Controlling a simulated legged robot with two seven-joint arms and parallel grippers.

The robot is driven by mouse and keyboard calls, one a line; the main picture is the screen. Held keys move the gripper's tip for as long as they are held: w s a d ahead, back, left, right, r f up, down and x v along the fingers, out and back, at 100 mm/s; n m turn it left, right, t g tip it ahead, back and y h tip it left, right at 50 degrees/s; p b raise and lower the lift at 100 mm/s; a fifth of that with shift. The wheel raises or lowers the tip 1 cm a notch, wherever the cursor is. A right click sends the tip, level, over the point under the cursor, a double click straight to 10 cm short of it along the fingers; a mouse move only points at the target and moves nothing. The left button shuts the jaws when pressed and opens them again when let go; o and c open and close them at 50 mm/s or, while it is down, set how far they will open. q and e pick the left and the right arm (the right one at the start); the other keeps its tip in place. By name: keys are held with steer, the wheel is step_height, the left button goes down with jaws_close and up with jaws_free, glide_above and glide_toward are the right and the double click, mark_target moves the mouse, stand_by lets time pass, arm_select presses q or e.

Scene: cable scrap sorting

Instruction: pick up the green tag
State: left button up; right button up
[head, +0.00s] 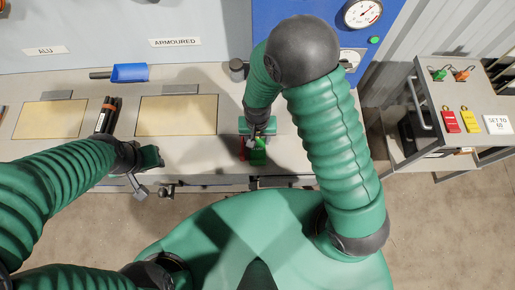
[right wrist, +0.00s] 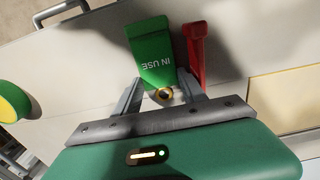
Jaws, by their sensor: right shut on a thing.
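The green tag (right wrist: 150,52) has the white words "IN USE" and a brass eyelet at its near end in the right wrist view. In the head view the green tag (head: 259,157) shows at the front edge of the bench, below my right gripper (head: 256,138). My right gripper (right wrist: 160,92) is shut on the tag's eyelet end, with a finger on each side. A red tag (right wrist: 197,50) lies close beside it, outside the fingers. My left gripper (head: 148,160) is over the bench's front edge at left, away from the tags; its jaws are unclear.
The bench holds two yellowish pads (head: 48,119) (head: 178,116), a dark cable bundle (head: 105,115) and a blue scoop (head: 130,72). A gauge (head: 362,13) is on the blue panel behind. At right a grey cart carries a red tag (head: 450,121) and a yellow tag (head: 472,119).

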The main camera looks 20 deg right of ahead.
steer(key=shift+r, duration=0.15)
steer(key=shift+r, duration=0.35)
step_height(320, 180, up, 2)
steer(key=shift+r, duration=0.2)
steer(key=s, duration=0.3)
steer(key=s+a+r, duration=0.1)
steer(key=s, duration=0.3)
steer(key=s+a, duration=0.1)
steer(key=s, duration=0.2)
steer(key=shift+s+a+r+b, duration=0.15)
steer(key=shift+s+b, duration=0.05)
steer(key=shift+b, duration=0.15)
steer(key=s+p, duration=0.1)
steer(key=p, duration=0.2)
steer(key=s+p, duration=0.2)
steer(key=p, duration=0.2)
steer(key=s+a+p, duration=0.1)
steer(key=s+p, duration=0.1)
steer(key=p, duration=0.1)
steer(key=shift+s+a+r+p, duration=0.1)
steer(key=shift+s+r+p, duration=0.05)
steer(key=shift+r+p, duration=0.15)
